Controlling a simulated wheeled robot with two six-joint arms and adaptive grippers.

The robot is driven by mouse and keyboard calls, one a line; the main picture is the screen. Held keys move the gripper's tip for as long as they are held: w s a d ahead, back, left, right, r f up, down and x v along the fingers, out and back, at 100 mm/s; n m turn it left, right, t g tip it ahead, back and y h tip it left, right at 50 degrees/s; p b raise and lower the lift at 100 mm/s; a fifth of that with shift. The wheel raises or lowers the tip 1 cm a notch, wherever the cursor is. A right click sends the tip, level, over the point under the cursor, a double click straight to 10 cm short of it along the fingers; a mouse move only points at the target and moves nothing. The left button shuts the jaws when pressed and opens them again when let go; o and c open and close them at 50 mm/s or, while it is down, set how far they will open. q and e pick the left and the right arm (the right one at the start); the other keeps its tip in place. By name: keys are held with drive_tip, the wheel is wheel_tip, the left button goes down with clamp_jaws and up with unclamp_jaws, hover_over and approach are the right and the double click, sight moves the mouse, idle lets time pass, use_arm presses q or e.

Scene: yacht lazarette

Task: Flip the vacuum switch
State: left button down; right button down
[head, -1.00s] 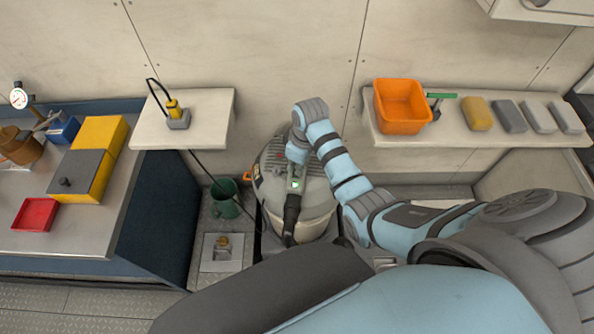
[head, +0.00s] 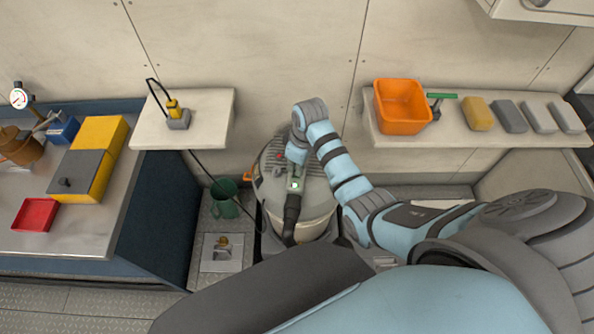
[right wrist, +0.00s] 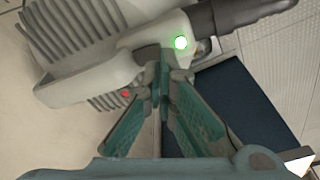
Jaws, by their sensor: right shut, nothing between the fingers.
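The grey vacuum (head: 318,210) stands on the floor between the two wall shelves, a dark hose (head: 291,215) on its front. A small green light glows on its pale top part in the right wrist view (right wrist: 181,43), with a small red spot (right wrist: 126,93) lower left. My right gripper (head: 294,174) is over the vacuum's top, pointing down. In the right wrist view its fingers (right wrist: 165,65) are shut and empty, tips at the pale top part, close to the green light. Whether they touch it is unclear. The switch itself cannot be made out. My left gripper is out of view.
A left shelf (head: 205,130) holds a yellow-and-grey device with a black cord. A right shelf (head: 450,138) holds an orange bin (head: 402,118) and several blocks. A green bucket (head: 224,205) stands left of the vacuum, near a workbench (head: 90,225).

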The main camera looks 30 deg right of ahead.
drive_tip(key=shift+f+b, duration=0.75)
drive_tip(key=shift+f, duration=0.7)
idle(0.5)
wheel_tip(320, 180, up, 3)
drive_tip(key=p, duration=0.3)
drive_tip(key=shift+f, duration=0.15)
drive_tip(key=shift+r, duration=2.15)
